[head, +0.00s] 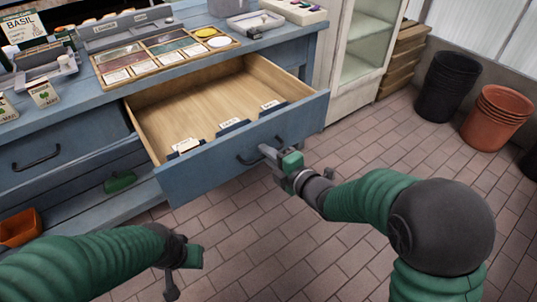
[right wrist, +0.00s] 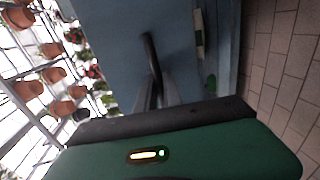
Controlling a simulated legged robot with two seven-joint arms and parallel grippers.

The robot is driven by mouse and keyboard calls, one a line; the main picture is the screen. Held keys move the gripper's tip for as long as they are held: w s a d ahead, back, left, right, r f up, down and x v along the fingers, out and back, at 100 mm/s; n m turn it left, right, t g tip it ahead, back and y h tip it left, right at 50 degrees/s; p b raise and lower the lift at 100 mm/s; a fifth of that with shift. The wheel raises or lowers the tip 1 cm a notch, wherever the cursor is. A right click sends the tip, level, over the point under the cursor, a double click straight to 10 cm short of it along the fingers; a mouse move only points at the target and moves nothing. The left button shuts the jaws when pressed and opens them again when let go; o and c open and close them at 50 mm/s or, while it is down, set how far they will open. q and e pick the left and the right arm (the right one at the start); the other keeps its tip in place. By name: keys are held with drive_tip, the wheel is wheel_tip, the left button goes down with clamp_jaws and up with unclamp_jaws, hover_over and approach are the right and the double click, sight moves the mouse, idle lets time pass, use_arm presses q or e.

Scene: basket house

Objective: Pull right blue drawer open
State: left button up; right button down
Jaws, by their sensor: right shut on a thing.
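The right blue drawer (head: 240,150) is pulled well out of the blue bench in the head view. Its pale wooden inside shows, with several small labelled dividers near the front. A dark curved handle (head: 252,156) is on its front, and it also shows in the right wrist view (right wrist: 151,55). My right gripper (head: 272,152) is at the right part of this handle, its fingers shut on it. My left gripper (head: 182,270) is at the lower left, apart from the drawer; its finger opening is not clear.
The left blue drawer (head: 60,150) is shut. Seed trays and packets crowd the bench top. A pale shelf cabinet (head: 350,60) stands right of the bench. Black pots (head: 447,85) and orange pots (head: 497,118) stand at the right. The tiled floor before the drawer is clear.

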use_arm(q)
drive_tip(key=shift+s+d+f, duration=0.1)
drive_tip(key=shift+s+d, duration=0.1)
drive_tip(key=shift+s, duration=0.15)
use_arm(e)
drive_tip(key=shift+s+d+f, duration=0.2)
drive_tip(key=shift+s+f, duration=0.05)
drive_tip(key=shift+s, duration=0.1)
drive_tip(key=c, duration=1.5)
unclamp_jaws()
drive_tip(key=shift+w, duration=0.1)
use_arm(q)
drive_tip(key=shift+w, duration=0.1)
use_arm(e)
drive_tip(key=shift+r, duration=0.1)
